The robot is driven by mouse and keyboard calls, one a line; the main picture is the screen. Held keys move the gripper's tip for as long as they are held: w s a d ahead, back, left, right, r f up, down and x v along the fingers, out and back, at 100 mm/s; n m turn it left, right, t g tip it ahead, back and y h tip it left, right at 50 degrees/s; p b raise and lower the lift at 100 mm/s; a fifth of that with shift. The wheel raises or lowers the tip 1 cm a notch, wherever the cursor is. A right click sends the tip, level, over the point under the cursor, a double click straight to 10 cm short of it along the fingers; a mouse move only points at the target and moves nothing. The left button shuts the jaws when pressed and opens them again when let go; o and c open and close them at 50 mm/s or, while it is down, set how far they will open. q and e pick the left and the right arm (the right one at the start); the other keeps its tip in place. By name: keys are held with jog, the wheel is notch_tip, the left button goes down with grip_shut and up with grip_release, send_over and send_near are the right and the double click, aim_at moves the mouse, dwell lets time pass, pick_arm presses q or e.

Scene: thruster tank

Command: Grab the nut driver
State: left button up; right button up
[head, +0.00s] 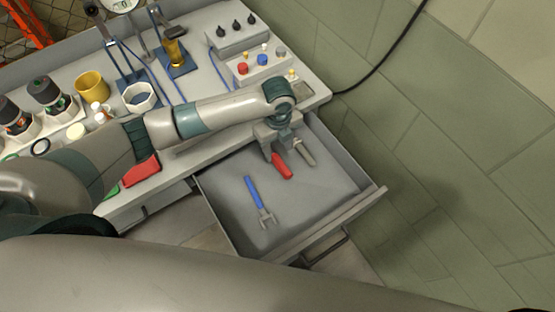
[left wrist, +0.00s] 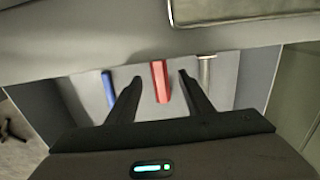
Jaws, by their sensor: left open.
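An open drawer (head: 318,228) holds three tools. A red-handled tool (head: 283,169) lies under my left gripper (head: 277,152); its far end is hidden, so I cannot tell for sure that it is the nut driver. A blue-handled tool (head: 253,192) with a forked grey end lies to its left, and a grey tool (head: 305,153) lies to its right. In the left wrist view the red handle (left wrist: 160,88) shows between the two spread fingers, with the blue handle (left wrist: 109,88) and grey tool (left wrist: 205,75) outside them. My left gripper is open and empty. My right gripper is not in view.
The bench top (head: 205,82) above the drawer carries a yellow cup (head: 91,87), a white hexagonal ring (head: 140,97), dark-capped containers (head: 46,92) and a block with knobs (head: 262,60). The drawer's front wall (head: 345,221) stands up near the gripper. The drawer's front area is clear.

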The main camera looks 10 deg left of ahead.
aim_at(278, 159)
pick_arm(q)
jog(key=shift+s+f+p, duration=0.1)
jog(key=shift+f+p, duration=0.25)
jog(key=shift+f, duration=0.05)
notch_tip(278, 159, down, 3)
jog(key=shift+s+f+p, duration=0.1)
jog(key=shift+p, duration=0.6)
jog(key=shift+f, duration=0.6)
grip_shut()
